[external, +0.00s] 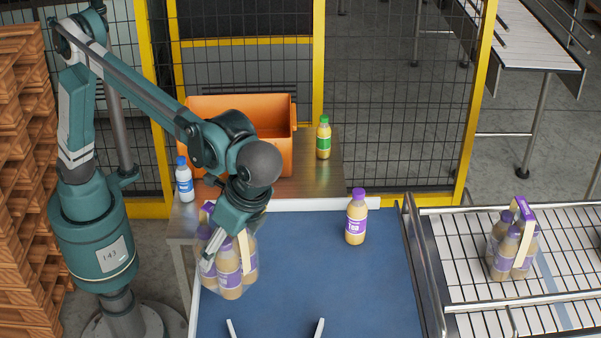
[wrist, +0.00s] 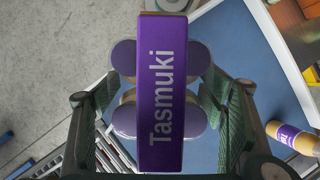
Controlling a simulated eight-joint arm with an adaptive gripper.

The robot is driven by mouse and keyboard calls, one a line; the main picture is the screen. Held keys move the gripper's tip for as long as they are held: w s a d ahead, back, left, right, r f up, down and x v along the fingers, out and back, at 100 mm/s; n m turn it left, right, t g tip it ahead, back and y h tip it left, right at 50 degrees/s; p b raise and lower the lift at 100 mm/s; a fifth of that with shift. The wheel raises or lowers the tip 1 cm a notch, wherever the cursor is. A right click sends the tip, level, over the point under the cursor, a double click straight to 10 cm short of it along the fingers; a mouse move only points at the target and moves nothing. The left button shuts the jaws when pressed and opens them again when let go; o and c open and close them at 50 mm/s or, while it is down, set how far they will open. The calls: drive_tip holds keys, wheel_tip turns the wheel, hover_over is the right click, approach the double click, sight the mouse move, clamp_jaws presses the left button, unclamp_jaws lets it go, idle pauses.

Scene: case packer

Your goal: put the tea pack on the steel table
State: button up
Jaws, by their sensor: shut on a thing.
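A tea pack (external: 229,272) of several tan bottles with purple labels hangs from my gripper (external: 226,238) over the left edge of the blue conveyor. In the wrist view, the pack's purple "Tasmuki" handle (wrist: 161,95) lies between the fingers of my gripper (wrist: 165,112), with purple caps on both sides. My gripper is shut on the pack. The steel table (external: 312,187) stands behind the blue conveyor. Its left part is partly hidden by my arm.
An orange crate (external: 280,150), a green-capped bottle (external: 323,138) and a blue-capped bottle (external: 184,182) stand on the steel table. A single tea bottle (external: 355,220) stands on the blue conveyor (external: 310,270). Another tea pack (external: 512,250) is on the right roller conveyor. Mesh fencing stands behind.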

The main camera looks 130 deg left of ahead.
drive_tip(key=s+a+f+n+t+h+p, duration=0.15)
drive_tip(key=s+a+n+p, duration=0.35)
drive_tip(key=a, duration=0.6)
drive_tip(key=s+a+n+t+h, duration=0.1)
drive_tip(key=s+a+n+t, duration=0.15)
drive_tip(key=a+n, duration=0.7)
drive_tip(key=s+a+n+t+h+p, duration=0.1)
drive_tip(key=s+a+n+p, duration=0.25)
drive_tip(key=a, duration=1.05)
drive_tip(key=s+a+f+n+t+y, duration=0.1)
drive_tip(key=s+a+f+n, duration=0.3)
drive_tip(key=a, duration=0.4)
drive_tip(key=s+a+f+n+t+y+b, duration=0.1)
drive_tip(key=s+a+f+n, duration=0.4)
drive_tip(key=a, duration=0.4)
drive_tip(key=s+a+f+n+t+y+b, duration=0.1)
drive_tip(key=s+a+f+n+y, duration=0.1)
drive_tip(key=s+a+f+n, duration=0.3)
drive_tip(key=shift+s+a+n+t, duration=0.4)
drive_tip(key=shift+s+a+n, duration=0.7)
drive_tip(key=shift+s+a, duration=0.75)
drive_tip(key=shift+w+a, duration=0.1)
drive_tip(key=shift+w, duration=0.05)
wheel_tip(320, 180, down, 6)
drive_tip(key=b, duration=0.3)
